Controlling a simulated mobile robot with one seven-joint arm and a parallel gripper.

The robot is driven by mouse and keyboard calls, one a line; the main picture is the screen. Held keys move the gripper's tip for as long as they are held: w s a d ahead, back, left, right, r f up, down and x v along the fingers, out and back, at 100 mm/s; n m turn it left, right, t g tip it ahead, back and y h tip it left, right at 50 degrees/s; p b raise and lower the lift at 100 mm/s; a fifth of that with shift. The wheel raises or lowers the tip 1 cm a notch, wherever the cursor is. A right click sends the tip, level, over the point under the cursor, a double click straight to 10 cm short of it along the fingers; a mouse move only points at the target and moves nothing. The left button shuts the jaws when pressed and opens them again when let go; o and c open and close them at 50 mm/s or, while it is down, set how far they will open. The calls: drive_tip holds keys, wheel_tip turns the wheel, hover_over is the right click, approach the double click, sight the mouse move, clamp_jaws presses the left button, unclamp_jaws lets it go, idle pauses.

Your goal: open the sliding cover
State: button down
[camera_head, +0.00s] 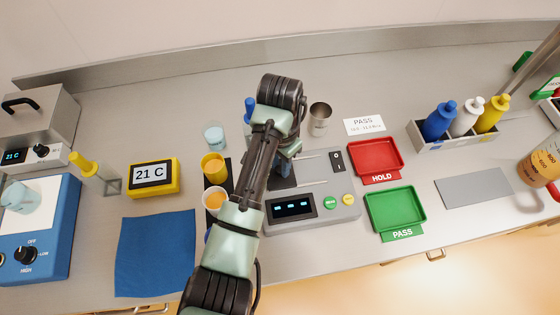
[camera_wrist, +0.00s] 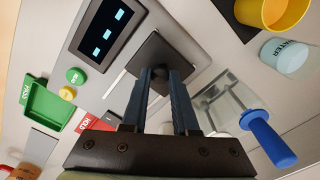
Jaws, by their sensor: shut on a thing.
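The sliding cover is a dark square plate on top of the grey powder machine; it shows in the wrist view (camera_wrist: 150,47) and partly behind my arm in the head view (camera_head: 281,181). Two thin pale rails run from the cover toward the right in the head view (camera_head: 312,180). My gripper (camera_wrist: 167,70) points down at the cover, with its two blue fingers close together over the plate's middle. It is shut on the cover's handle, which is mostly hidden between the fingers. In the head view my arm hides much of the gripper and the machine's left side.
The machine's front has a display (camera_head: 292,208) and green and yellow buttons. A clear container with a blue-handled tool (camera_wrist: 268,138) stands near my fingers. Red (camera_head: 375,158) and green (camera_head: 395,208) trays lie to the right.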

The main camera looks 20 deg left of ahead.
idle(0.8)
drive_tip(key=w+d, duration=0.1)
drive_tip(key=d, duration=0.1)
drive_tip(key=w+d, duration=0.1)
drive_tip(key=d, duration=0.1)
drive_tip(key=w+d, duration=0.2)
drive_tip(key=shift+a, duration=0.1)
drive_tip(key=c, duration=0.7)
unclamp_jaws()
drive_tip(key=shift+r, duration=0.1)
